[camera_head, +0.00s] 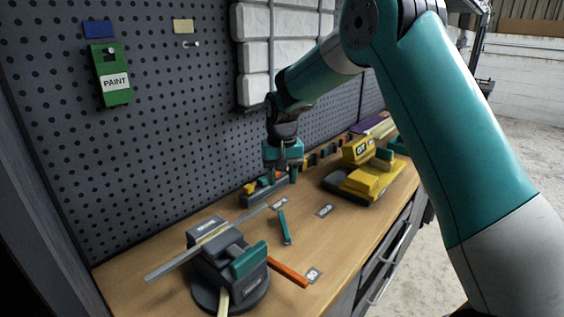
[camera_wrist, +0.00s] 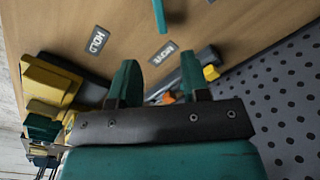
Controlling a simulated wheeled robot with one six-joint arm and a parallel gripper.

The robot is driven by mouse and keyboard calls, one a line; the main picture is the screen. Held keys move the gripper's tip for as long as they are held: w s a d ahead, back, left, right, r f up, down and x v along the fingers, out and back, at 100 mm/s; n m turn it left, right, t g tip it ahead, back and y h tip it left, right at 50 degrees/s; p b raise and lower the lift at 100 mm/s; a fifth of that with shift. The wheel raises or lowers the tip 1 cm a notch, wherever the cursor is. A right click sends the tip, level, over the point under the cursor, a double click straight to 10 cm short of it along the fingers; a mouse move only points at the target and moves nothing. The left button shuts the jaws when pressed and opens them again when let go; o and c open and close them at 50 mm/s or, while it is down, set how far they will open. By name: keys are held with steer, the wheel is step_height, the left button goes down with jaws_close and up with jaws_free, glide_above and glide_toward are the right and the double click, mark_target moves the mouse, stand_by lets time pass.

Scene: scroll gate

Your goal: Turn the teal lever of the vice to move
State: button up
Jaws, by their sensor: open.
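A grey vice (camera_head: 203,256) on a dark round base stands at the front left of the bench, with a teal block (camera_head: 249,261) on its right side. A slim teal lever (camera_head: 285,227) points toward the front on the bench, right of the vice; whether it joins the vice is unclear. A teal bar, seemingly the lever, shows at the top of the wrist view (camera_wrist: 159,14). My gripper (camera_head: 283,178) is open and empty, above the bench behind the lever and apart from it. Its two teal fingers also show in the wrist view (camera_wrist: 158,78).
A "HOLD" label (camera_wrist: 97,40) and another label (camera_wrist: 163,52) lie near the lever. A yellow machine (camera_head: 368,178) stands back right. A pegboard (camera_head: 150,150) rises behind the bench.

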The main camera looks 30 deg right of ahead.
steer(key=shift+r, duration=2.8)
